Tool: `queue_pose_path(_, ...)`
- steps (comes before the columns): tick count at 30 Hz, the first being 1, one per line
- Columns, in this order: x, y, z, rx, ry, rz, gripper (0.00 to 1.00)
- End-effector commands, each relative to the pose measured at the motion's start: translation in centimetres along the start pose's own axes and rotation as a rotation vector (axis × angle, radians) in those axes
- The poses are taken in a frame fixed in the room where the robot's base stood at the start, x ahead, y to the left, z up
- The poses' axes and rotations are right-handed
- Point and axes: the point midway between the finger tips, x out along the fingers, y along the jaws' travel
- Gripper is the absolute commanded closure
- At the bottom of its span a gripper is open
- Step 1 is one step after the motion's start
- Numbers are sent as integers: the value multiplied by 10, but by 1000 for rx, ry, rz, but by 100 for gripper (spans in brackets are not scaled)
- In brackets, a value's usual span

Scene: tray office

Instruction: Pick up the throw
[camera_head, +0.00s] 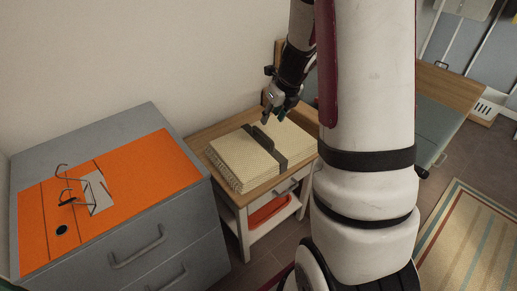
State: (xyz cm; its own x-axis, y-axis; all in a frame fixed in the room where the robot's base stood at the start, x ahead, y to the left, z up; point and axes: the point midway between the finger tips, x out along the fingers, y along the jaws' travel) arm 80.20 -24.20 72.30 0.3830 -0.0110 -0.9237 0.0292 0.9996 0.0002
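The throw (245,162) is a folded, cream, ribbed blanket with a dark strap around it and a dark handle on top. It lies flat on a small wooden-topped side table (205,134) against the wall. My gripper (273,115) points down near the back right part of the throw. Its two fingertips look apart with nothing between them. It appears to be above the throw and not touching it, though the exact gap is hard to judge. My arm hides the right end of the table.
A grey drawer cabinet (165,225) with an orange top (140,175) stands left of the table. Wire-framed glasses (68,185) lie on it. An orange tray (268,211) sits on the table's lower shelf. A striped rug (470,245) and a bench (440,110) are at right.

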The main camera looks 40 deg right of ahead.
Motion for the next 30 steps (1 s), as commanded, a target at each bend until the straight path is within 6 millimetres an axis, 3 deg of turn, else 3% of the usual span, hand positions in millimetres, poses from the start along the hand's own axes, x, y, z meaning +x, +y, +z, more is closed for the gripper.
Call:
queue_pose_path(3, 27, 1, -2, -2, 2, 3, 63)
queue_pose_path(9, 60, 1, -1, -4, 2, 3, 63)
queue_pose_path(20, 81, 0, 0, -6, 1, 2, 63)
queue_pose_path(30, 123, -1, 2, -6, 1, 3, 63)
